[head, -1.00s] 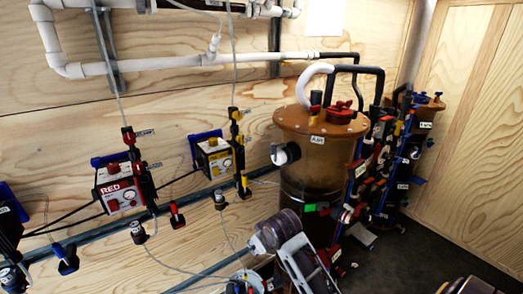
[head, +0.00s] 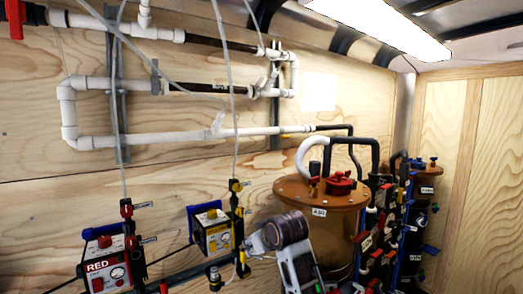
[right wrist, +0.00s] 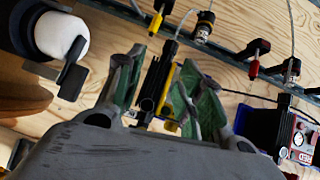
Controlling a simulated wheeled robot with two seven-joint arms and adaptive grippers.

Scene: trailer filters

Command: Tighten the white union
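The white union (right wrist: 58,36) shows at the top left of the right wrist view, a white round part set in a black collar. A dark flat piece crosses its lower right side. In the head view it is hidden behind my right arm, on the brown tank's (head: 322,194) left side. My right gripper (right wrist: 160,92) is open, with green pads on its two fingers. It is apart from the union, which lies to its left in the wrist view. In the head view the gripper (head: 246,252) is small and partly unclear. My left gripper is not in view.
A yellow-and-black fitting (right wrist: 165,82) shows between the fingers in the wrist view, apparently behind them. The red pump (head: 108,263) and yellow pump (head: 214,232) are on the wall. White pipes (head: 170,138) run above. Black hoses (head: 353,140) rise from the tank.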

